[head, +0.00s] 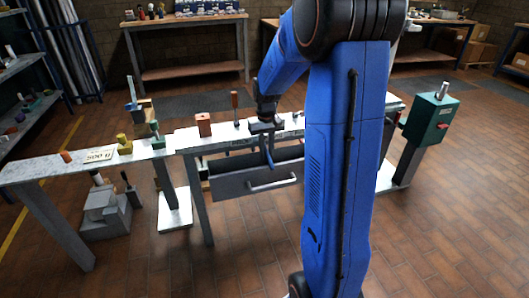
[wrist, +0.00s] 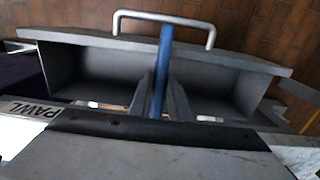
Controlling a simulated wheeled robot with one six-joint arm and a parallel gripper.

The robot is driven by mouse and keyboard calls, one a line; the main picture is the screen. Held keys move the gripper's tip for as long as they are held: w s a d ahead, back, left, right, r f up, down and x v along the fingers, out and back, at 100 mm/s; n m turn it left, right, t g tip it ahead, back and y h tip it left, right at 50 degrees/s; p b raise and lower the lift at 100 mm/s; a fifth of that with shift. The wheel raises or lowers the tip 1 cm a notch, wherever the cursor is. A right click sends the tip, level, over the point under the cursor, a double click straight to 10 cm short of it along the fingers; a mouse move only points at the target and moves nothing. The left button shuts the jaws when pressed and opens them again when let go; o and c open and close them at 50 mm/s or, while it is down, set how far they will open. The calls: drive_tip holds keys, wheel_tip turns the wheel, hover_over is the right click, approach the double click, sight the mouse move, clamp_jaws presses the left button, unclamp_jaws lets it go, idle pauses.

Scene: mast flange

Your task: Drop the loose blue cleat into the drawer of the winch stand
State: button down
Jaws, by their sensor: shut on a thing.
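The winch stand's drawer (head: 226,187) is pulled open below the bench top, with its metal handle (head: 272,185) toward me. In the wrist view the open drawer (wrist: 95,70) shows a grey, largely bare inside. My gripper (head: 266,146) is low over the drawer, pointing down. In the wrist view my gripper (wrist: 162,98) is shut on the long blue cleat (wrist: 164,52). The cleat appears over the drawer opening, its far end lining up with the front wall by the handle. Its depth relative to the rim is unclear.
The bench top (head: 40,171) carries a red-brown block (head: 203,124), a yellow piece (head: 124,145) and a green piece (head: 157,137). A PAWL label (wrist: 36,112) lies beside the drawer. A green box on a post (head: 428,120) stands at right. Grey steps (head: 103,212) stand below the bench.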

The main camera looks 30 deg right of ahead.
drive_tip(key=w+f, duration=0.1)
drive_tip(key=w+d+f, duration=0.1)
drive_tip(key=shift+w, duration=0.3)
drive_tip(key=c, duration=1.7)
unclamp_jaws()
drive_tip(key=shift+a, duration=0.1)
drive_tip(key=shift+o, duration=0.2)
wheel_tip(320, 180, up, 12)
drive_tip(key=shift+s+r, duration=0.1)
drive_tip(key=s+a+r+n+t, duration=0.1)
drive_tip(key=s+a+r, duration=0.2)
drive_tip(key=s+a, duration=0.4)
drive_tip(key=s+a+r+n+t, duration=0.1)
drive_tip(key=s+a+r, duration=0.3)
drive_tip(key=s, duration=0.5)
drive_tip(key=s+a+f+t, duration=0.1)
drive_tip(key=s+a+f, duration=0.1)
drive_tip(key=s, duration=0.5)
drive_tip(key=s+a+f+n+t, duration=0.1)
drive_tip(key=s+a+f, duration=0.1)
drive_tip(key=s+a, duration=0.3)
drive_tip(key=shift+s+f+t, duration=0.3)
drive_tip(key=shift+s+t, duration=0.1)
drive_tip(key=shift+s, duration=1.2)
